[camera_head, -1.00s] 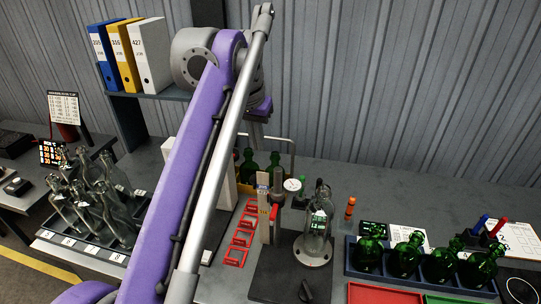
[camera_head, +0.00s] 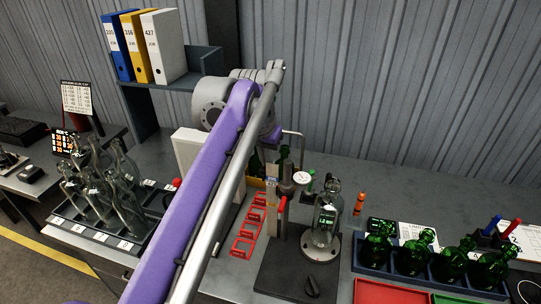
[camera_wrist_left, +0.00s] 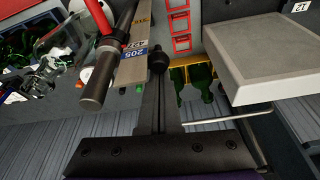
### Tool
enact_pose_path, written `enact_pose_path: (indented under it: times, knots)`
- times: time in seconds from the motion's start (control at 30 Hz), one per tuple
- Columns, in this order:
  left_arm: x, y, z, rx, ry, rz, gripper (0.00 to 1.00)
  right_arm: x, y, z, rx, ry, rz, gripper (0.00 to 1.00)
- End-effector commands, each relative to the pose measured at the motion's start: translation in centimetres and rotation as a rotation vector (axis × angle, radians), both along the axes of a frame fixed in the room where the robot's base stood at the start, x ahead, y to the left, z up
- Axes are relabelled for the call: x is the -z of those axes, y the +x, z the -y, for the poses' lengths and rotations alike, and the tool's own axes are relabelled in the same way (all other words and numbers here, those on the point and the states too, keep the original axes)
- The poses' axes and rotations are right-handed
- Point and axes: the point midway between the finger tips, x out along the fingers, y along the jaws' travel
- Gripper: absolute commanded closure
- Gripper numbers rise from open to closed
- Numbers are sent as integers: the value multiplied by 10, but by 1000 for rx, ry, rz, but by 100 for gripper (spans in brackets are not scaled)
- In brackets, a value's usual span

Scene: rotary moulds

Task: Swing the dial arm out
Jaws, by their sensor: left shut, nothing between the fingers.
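The dial (camera_head: 302,178) is a small white round gauge beside the upright post of the black test stand (camera_head: 268,272). A flat labelled scale (camera_head: 271,200), a red handle (camera_head: 283,206) and a grey cylinder (camera_head: 287,181) are by it. A clear bottle (camera_head: 326,222) stands upright on the stand's round flange. In the left wrist view my left gripper (camera_wrist_left: 158,62) is shut and empty, close beside the labelled scale (camera_wrist_left: 132,67) and grey cylinder (camera_wrist_left: 96,88). I cannot tell whether it touches them. In the head view its fingers are mostly hidden. My right gripper is out of view.
Red frames (camera_head: 244,243) lie left of the stand. A white box (camera_head: 190,147) is behind my left arm.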

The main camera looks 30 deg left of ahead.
Motion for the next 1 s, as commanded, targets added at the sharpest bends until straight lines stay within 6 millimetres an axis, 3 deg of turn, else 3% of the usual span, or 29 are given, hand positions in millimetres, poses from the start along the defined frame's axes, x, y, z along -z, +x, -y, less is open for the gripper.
enact_pose_path:
  times: [0.43,0.73,1.0]
  knots:
    - [-1,-4,1,-8,0,-1,100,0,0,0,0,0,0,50]
    - [-1,-10,0,-204,0,-2,100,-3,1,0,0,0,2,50]
    - [-1,-11,-1,-241,0,0,100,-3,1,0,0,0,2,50]
